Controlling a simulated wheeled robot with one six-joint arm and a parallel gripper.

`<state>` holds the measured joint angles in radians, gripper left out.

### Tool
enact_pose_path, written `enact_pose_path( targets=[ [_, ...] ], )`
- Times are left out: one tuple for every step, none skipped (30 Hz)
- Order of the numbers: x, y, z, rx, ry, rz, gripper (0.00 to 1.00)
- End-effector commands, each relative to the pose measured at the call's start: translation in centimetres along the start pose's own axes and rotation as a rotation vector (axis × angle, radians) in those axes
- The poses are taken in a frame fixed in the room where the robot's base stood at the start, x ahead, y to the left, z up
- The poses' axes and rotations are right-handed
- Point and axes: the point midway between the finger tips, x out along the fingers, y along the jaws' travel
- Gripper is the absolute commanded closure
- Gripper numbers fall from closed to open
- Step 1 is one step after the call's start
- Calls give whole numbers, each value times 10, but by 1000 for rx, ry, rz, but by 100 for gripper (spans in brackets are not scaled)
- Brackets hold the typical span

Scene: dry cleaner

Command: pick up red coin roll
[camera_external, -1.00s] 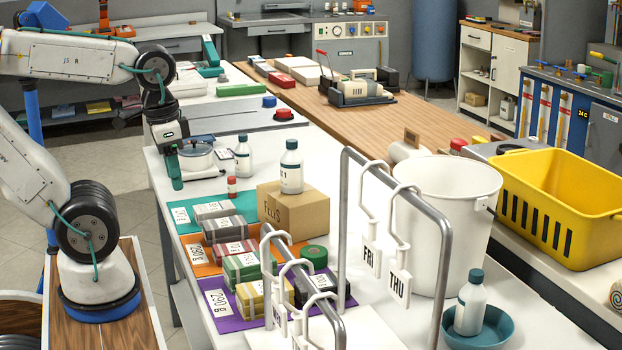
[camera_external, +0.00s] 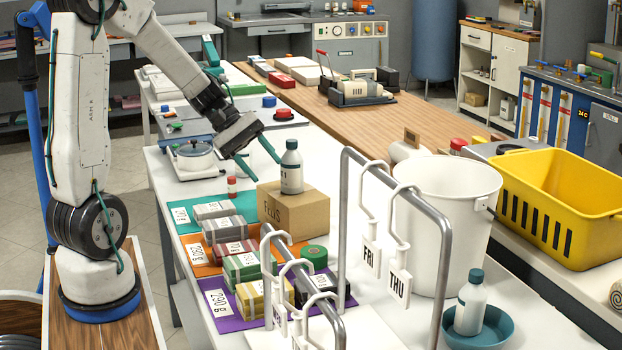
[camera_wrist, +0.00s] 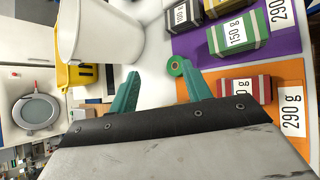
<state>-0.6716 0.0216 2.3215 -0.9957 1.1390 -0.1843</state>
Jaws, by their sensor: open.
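The red-and-grey striped bundle with a white label (camera_external: 236,251), which I take for the red coin roll, lies on the orange mat (camera_external: 203,269) between a grey bundle and a green one. In the wrist view it shows right of the fingers (camera_wrist: 262,86), partly hidden behind my gripper's body. My gripper (camera_external: 268,171), with teal fingers, is open and empty. It is above the table by the cardboard box, behind and above the bundle. In the wrist view the open fingers (camera_wrist: 160,70) point towards a green tape roll (camera_wrist: 176,66).
A metal rail with hanging day tags (camera_external: 371,257) rises at the front. Green (camera_external: 242,266) and yellow (camera_external: 251,298) bundles sit nearby. A white bucket (camera_external: 440,220) stands right.

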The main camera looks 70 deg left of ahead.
Motion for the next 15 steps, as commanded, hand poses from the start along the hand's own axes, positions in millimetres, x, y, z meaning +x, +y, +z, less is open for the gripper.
enact_pose_path(
  targets=[
    [-6,5,-35,-123,2,80,51],
    [-10,8,-54,-188,4,128,51],
    [-17,10,-79,-275,7,195,51],
    [-22,11,-99,-341,9,246,51],
    [-28,11,-120,-406,11,296,51],
    [-36,8,-147,-492,15,365,51],
    [-43,5,-168,-556,18,418,51],
    [-50,0,-190,-622,22,471,51],
    [-60,-8,-218,-708,28,543,51],
    [-68,-16,-239,-770,32,595,51],
    [-76,-25,-260,-832,36,648,51],
    [-86,-38,-285,-908,41,715,51],
    [-93,-48,-302,-959,45,762,51],
    [-99,-57,-317,-1005,48,804,51],
    [-106,-70,-334,-1059,52,853,51]
  ],
)
